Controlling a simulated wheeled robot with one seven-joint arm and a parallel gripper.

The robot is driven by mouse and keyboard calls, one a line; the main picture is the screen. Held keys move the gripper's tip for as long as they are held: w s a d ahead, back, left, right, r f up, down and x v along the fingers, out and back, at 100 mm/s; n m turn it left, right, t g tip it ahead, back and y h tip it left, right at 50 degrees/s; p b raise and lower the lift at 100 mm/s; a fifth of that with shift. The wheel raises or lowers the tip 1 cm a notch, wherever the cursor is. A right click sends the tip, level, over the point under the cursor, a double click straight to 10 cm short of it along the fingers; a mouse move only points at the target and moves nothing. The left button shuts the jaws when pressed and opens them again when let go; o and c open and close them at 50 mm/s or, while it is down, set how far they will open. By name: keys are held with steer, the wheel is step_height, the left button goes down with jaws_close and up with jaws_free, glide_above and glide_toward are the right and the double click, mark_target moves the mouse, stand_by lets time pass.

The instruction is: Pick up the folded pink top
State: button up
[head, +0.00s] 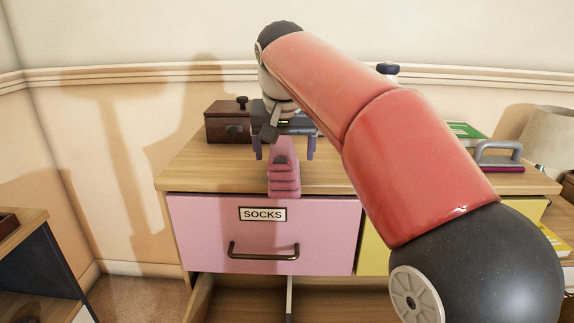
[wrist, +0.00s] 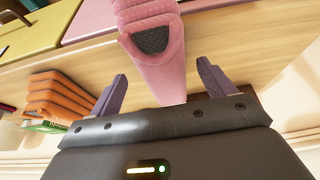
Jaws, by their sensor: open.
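The folded pink top (head: 284,180) lies on the wooden dresser top, at its front edge above the drawer labelled SOCKS. It is a ribbed, stacked pink bundle with a dark patch, and it also shows in the wrist view (wrist: 160,70). My gripper (head: 284,150) is above the dresser, at the back end of the top. Its two purple fingers are spread apart, one on each side of the top's narrow end in the wrist view (wrist: 165,88). Nothing is held. Whether the fingers touch the cloth cannot be told.
A brown wooden box (head: 228,122) stands behind left on the dresser (head: 210,175). An orange folded stack (wrist: 60,97) and a green book (head: 465,130) are to one side. A grey-handled item (head: 498,155) and a lamp (head: 548,135) are at the right. A lower drawer is open.

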steer(key=shift+x, duration=1.45)
steer(key=c, duration=1.1)
steer(key=shift+r, duration=0.1)
steer(key=shift+c, duration=0.2)
